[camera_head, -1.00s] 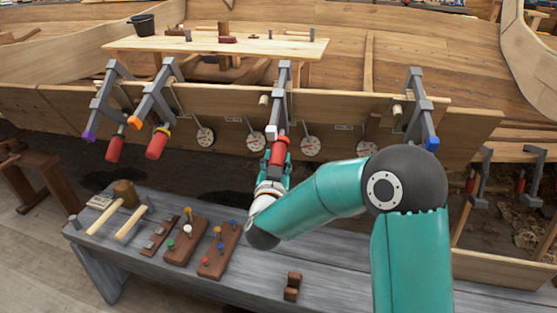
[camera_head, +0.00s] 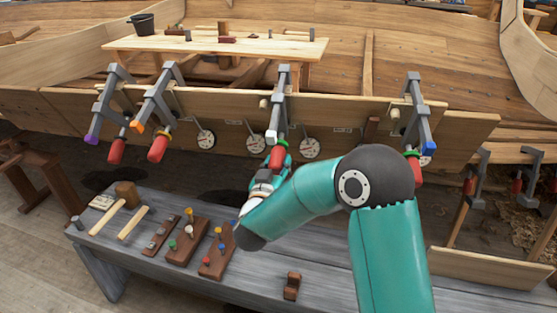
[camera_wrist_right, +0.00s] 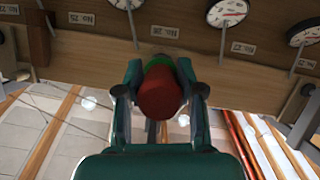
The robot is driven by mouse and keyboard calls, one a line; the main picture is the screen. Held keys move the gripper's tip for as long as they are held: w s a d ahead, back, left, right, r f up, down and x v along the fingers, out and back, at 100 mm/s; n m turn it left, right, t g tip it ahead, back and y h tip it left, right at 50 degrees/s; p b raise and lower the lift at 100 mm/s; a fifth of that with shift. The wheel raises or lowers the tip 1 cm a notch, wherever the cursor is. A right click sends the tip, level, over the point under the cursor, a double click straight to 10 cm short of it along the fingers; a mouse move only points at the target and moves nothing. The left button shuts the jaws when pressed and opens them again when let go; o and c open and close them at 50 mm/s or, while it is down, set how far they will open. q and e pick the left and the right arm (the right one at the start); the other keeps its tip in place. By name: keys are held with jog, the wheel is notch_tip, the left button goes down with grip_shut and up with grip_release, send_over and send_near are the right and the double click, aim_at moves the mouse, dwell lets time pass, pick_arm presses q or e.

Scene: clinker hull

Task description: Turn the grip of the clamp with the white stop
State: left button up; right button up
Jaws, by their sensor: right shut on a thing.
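The clamp with the white stop (camera_head: 271,135) hangs on the plank edge in the middle of the head view. Its red grip (camera_head: 277,158) points down, with a green collar above it. My right gripper (camera_head: 270,172) is at this grip from below, with its wrist partly hiding the contact. In the right wrist view the red grip (camera_wrist_right: 160,92) sits between the two fingers of my right gripper (camera_wrist_right: 160,98), which is shut on it. The green collar shows behind the grip. My left gripper is not in view.
Clamps with a purple stop (camera_head: 92,139), an orange stop (camera_head: 137,127) and a blue stop (camera_head: 428,147) hang on the same plank. Round dials (camera_head: 206,139) sit between them. A grey bench (camera_head: 330,273) with mallets and peg blocks stands below.

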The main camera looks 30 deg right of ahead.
jog(key=shift+n+g+h+p, duration=0.3)
jog(key=shift+n+h, duration=0.1)
jog(key=shift+n, duration=0.2)
jog(key=o, duration=1.2)
jog(key=shift+c, duration=0.2)
jog(key=v, duration=1.2)
